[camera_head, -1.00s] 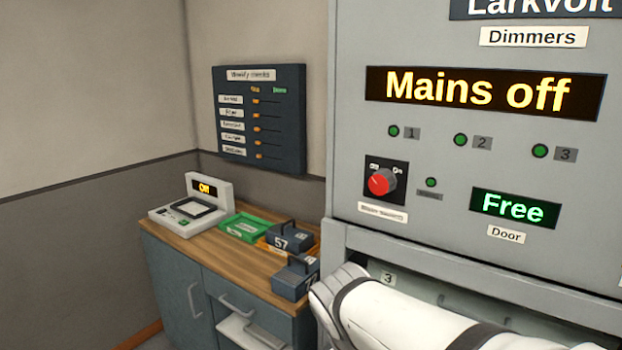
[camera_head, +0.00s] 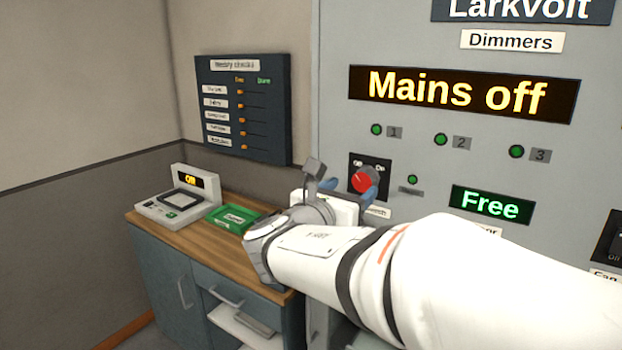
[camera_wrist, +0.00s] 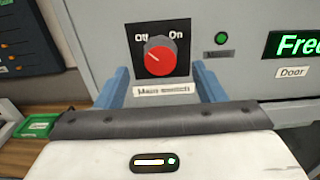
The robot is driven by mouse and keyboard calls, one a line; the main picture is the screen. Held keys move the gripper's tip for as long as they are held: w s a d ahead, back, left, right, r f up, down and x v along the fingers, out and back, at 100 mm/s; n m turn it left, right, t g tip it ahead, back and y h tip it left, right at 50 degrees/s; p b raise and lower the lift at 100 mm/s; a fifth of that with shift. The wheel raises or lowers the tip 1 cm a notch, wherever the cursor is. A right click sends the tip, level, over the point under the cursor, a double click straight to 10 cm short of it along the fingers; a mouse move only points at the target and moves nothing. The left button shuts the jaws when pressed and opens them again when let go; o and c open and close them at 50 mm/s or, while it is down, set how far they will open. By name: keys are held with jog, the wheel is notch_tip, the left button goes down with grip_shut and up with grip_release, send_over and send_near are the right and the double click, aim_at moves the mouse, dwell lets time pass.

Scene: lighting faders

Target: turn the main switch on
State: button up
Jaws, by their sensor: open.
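The main switch (camera_head: 363,181) is a red rotary knob on a black plate marked Off and On, on the grey dimmer cabinet (camera_head: 400,40). In the wrist view the knob (camera_wrist: 160,58) has its pointer line toward the upper left, on the Off side. A display (camera_head: 462,93) above it reads "Mains off". My gripper (camera_wrist: 160,85) is open, its two blue fingers at either side of the knob's plate in the wrist view. They look apart from the knob; the exact gap in depth cannot be told. In the head view my wrist partly hides the switch label.
A green "Free" door display (camera_head: 491,204) is right of the switch. Several green lamps (camera_head: 441,139) sit above. A wooden-topped bench (camera_head: 190,234) with a small device (camera_head: 172,207) and a green tray (camera_head: 234,219) is at left. A dark checks board (camera_head: 243,108) hangs on the wall.

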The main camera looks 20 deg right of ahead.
aim_at(362, 180)
jog(key=x, duration=0.5)
jog(key=shift+w+d+p, duration=0.2)
jog(key=shift+d+p, duration=0.05)
jog(key=shift+p, duration=0.1)
